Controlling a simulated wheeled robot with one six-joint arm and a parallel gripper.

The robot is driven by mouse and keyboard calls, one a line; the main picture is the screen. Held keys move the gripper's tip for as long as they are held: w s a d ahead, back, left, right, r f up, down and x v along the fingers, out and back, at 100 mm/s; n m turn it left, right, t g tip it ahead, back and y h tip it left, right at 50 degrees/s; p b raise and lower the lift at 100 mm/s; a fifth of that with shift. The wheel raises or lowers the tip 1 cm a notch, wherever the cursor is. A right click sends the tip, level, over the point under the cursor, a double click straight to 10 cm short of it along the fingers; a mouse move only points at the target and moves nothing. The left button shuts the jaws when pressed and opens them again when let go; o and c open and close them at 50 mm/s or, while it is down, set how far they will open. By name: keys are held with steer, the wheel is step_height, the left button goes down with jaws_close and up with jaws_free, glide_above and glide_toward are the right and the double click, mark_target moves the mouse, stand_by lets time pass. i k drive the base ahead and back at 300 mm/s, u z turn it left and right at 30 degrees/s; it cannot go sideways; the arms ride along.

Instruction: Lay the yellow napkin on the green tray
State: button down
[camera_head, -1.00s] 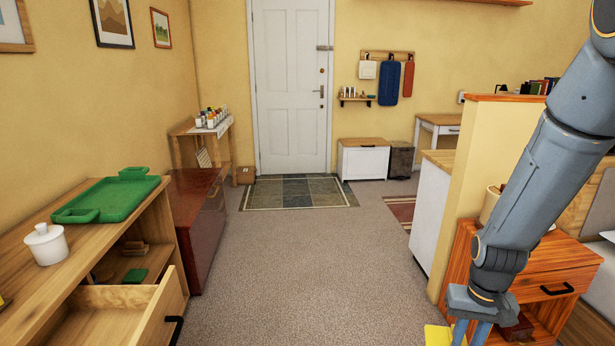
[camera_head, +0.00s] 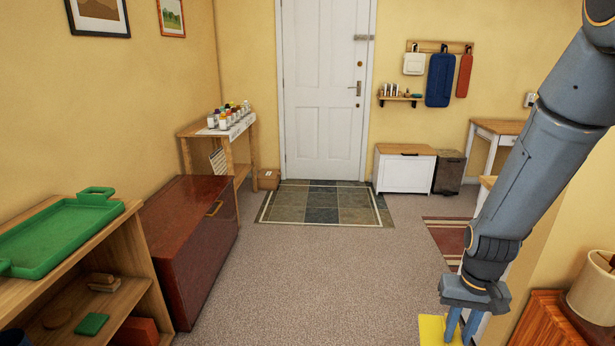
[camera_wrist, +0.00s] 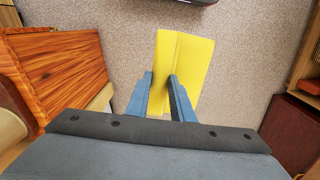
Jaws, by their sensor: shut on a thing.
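The yellow napkin (camera_wrist: 192,68) hangs from my gripper (camera_wrist: 161,88) in the wrist view, flat with a crease along it, above the carpet. My gripper's two fingers are shut on it. In the head view the napkin (camera_head: 432,330) shows at the bottom edge, beside my gripper (camera_head: 461,325), and its lower part is cut off. The green tray (camera_head: 62,236) lies on top of the wooden shelf unit at the left, well apart from my gripper. The tray's surface looks empty, and its near end is cut off by the picture's left edge.
The wooden shelf unit (camera_head: 133,285) holds small items, including a green block (camera_head: 92,324). A dark red chest (camera_head: 190,240) stands beyond it. Open carpet (camera_head: 320,285) lies between.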

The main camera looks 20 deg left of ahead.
mark_target(36, 247)
steer(key=u, duration=0.5)
steer(key=i, duration=1.1)
steer(key=u, duration=1.8)
steer(key=i, duration=0.8)
steer(key=u, duration=0.65)
